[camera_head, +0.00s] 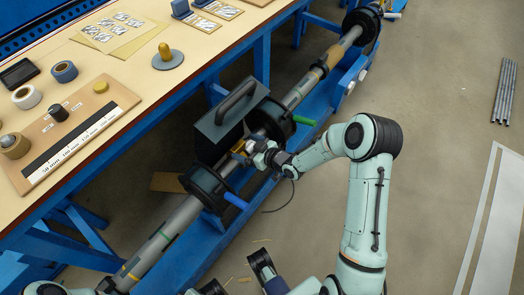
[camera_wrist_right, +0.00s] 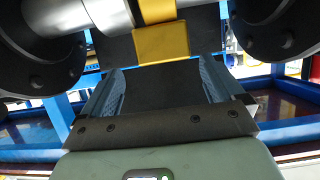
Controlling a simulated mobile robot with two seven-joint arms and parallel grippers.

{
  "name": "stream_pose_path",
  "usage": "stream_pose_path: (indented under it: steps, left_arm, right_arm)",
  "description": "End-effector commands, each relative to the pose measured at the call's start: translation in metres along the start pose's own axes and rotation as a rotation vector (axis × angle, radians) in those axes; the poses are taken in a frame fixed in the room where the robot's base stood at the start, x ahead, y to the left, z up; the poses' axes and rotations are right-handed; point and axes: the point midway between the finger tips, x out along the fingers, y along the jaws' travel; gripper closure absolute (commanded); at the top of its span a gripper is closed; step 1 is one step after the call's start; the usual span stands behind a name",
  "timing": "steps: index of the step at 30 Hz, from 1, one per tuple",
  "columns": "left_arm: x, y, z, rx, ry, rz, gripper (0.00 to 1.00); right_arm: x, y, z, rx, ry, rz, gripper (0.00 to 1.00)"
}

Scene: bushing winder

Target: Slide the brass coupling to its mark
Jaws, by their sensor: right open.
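The brass coupling (camera_head: 239,146) is a yellow collar with a block on its near side. It sits around the long grey shaft (camera_head: 181,219), between two black round supports. In the right wrist view the yellow block (camera_wrist_right: 162,43) is at the top centre, just beyond the fingertips. My right gripper (camera_head: 249,151) is at the coupling, its fingers (camera_wrist_right: 162,75) spread apart with the block in line with the gap. I cannot tell whether they touch it. A green band (camera_head: 163,235) and a yellow band (camera_head: 133,277) mark the shaft lower left.
The near black support (camera_head: 203,187) has a blue handle, the far one (camera_head: 271,119) a green handle. A dark box with a handle (camera_head: 229,117) stands behind the shaft. A workbench (camera_head: 120,65) runs along the left.

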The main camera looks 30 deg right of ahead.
Motion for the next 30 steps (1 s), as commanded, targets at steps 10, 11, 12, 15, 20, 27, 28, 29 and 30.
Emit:
stream_pose_path:
  steps: [10,11,12,15,20,27,28,29,30]
  left_arm:
    - [-0.016,0.006,0.024,0.006,-0.066,0.003,1.00]
    - [-0.016,0.006,0.025,0.006,-0.069,0.003,1.00]
    - [-0.017,0.006,0.026,0.006,-0.072,0.003,1.00]
    - [-0.018,0.006,0.028,0.007,-0.078,0.003,1.00]
    - [-0.018,0.006,0.029,0.007,-0.080,0.003,1.00]
    - [-0.018,0.006,0.029,0.007,-0.080,0.003,1.00]
    - [-0.018,0.006,0.029,0.007,-0.080,0.003,1.00]
    - [-0.018,0.006,0.029,0.007,-0.080,0.003,1.00]
    - [-0.018,0.006,0.029,0.007,-0.080,0.003,1.00]
  right_arm:
    - [-0.073,0.002,-0.001,0.001,-0.001,0.005,0.05]
    - [-0.076,0.002,-0.001,0.000,-0.001,0.006,0.05]
    - [-0.080,0.002,-0.001,0.000,-0.001,0.005,0.05]
    - [-0.087,0.002,0.000,0.001,0.000,0.004,0.05]
    - [-0.089,0.001,0.000,0.000,0.001,0.004,0.05]
    - [-0.089,0.001,0.000,0.000,0.000,0.003,0.05]
    - [-0.089,0.001,0.000,0.000,0.000,0.003,0.05]
    - [-0.089,0.001,0.000,0.000,0.000,0.003,0.05]
    - [-0.089,0.001,0.000,0.000,0.000,0.003,0.05]
